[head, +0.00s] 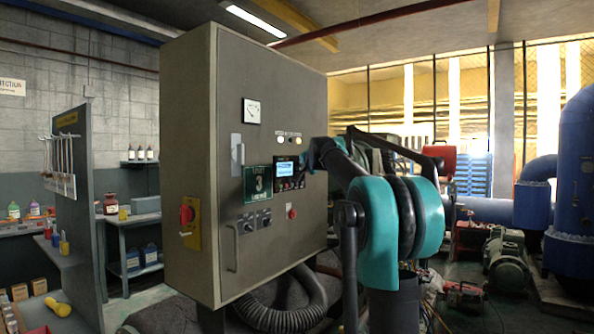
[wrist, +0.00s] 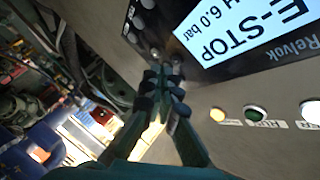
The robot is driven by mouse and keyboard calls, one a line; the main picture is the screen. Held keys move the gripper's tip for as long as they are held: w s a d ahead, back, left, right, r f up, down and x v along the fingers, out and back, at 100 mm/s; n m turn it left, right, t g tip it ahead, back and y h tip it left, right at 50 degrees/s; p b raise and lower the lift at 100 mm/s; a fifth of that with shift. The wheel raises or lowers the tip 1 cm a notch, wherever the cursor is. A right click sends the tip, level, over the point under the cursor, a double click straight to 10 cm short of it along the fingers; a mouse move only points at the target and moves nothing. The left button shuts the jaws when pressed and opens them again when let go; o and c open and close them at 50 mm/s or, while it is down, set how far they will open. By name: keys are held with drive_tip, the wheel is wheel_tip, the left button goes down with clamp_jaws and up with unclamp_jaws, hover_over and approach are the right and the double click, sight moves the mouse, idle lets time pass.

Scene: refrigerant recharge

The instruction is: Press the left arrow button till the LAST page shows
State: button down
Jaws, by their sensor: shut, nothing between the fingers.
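The controller display (wrist: 235,28) is lit and upside down in the wrist view, reading "E-STOP" and "6.0 bar"; its top and side are cut off. The black controller face (wrist: 168,42) carries several small round buttons (wrist: 139,22) along the edge beside the screen; I cannot tell which is the left arrow. In the head view the display (head: 287,168) is small and bright on the cabinet, its text unreadable. My gripper (wrist: 163,84) is shut and empty, fingertips close to the controller's edge near the buttons; contact cannot be told. My arm partly hides this area in the head view.
Indicator lamps (wrist: 257,112) sit beside the controller. A hose (head: 290,312) runs underneath. Pumps and blue pipes stand at right.

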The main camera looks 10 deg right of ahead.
drive_tip(key=shift+a, duration=0.1)
idle(0.6)
drive_tip(key=shift+w+a, duration=0.25)
drive_tip(key=shift+w, duration=0.05)
drive_tip(key=shift+w+a, duration=0.2)
drive_tip(key=shift+w, duration=0.05)
idle(0.7)
drive_tip(key=shift+s+d, duration=0.1)
drive_tip(key=shift+s, duration=0.05)
drive_tip(key=shift+s+d, duration=0.4)
drive_tip(key=shift+d, duration=0.05)
idle(0.4)
drive_tip(key=shift+s+d, duration=1.75)
drive_tip(key=shift+s, duration=0.05)
